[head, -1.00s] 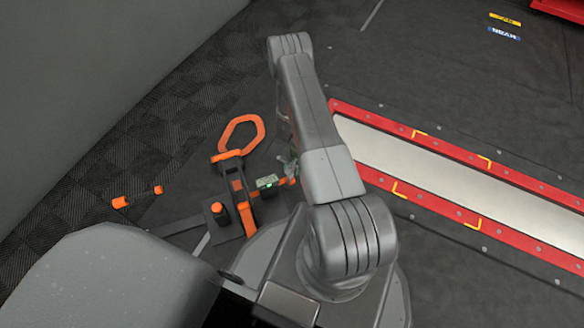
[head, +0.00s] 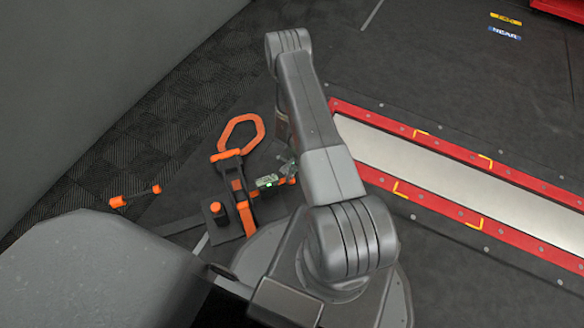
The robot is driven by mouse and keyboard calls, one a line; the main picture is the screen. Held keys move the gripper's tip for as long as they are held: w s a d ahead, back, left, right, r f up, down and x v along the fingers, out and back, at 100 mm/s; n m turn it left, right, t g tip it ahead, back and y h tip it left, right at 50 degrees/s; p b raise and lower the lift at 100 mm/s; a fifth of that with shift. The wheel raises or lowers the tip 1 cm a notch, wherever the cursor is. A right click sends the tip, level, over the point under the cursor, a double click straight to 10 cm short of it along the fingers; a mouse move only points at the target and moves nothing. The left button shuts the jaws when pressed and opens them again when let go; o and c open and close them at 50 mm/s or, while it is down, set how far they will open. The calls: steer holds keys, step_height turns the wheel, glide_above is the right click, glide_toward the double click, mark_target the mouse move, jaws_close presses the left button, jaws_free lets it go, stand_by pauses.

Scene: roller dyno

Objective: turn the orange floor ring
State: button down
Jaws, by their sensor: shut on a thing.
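A large orange hexagonal ring (head: 243,133) lies at the floor, left of my forearm. It appears closed and angular, and its lower end meets a black and orange bar (head: 237,187). My gripper (head: 288,172) shows only partly at the left edge of my arm, right of and below this ring and apart from it in the picture. It is shut on a small orange part (head: 283,182) low beside the arm. Most of that part is hidden, so I cannot tell its full shape or whether it is a ring.
A small green-lit box (head: 267,181) sits beside the gripper. A black block with an orange knob (head: 216,212) stands at lower left. An orange-ended rod (head: 135,197) lies further left. A red-edged metal roller strip (head: 440,170) runs across the right. The grey wall (head: 90,90) bounds the left.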

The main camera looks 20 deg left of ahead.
steer(key=m, duration=0.2)
steer(key=shift+m+t+b, duration=0.3)
steer(key=shift+m+b, duration=0.05)
steer(key=shift+m, duration=0.05)
steer(key=shift+s+r+m, duration=0.1)
steer(key=shift+s+m, duration=0.05)
steer(key=shift+m, duration=0.65)
steer(key=shift+m+t+h+p, duration=0.3)
steer(key=shift+m+t+p, duration=0.1)
steer(key=shift+m+p, duration=1)
steer(key=shift+m, duration=0.4)
steer(key=c, duration=1.4)
jaws_free()
step_height(320, 180, up, 14)
steer(key=s+d+p, duration=0.1)
steer(key=s+p, duration=0.1)
steer(key=p, duration=0.1)
steer(key=shift+d+f+p, duration=0.2)
steer(key=shift+d+p, duration=0.15)
steer(key=shift+p, duration=0.05)
steer(key=shift+f, duration=0.1)
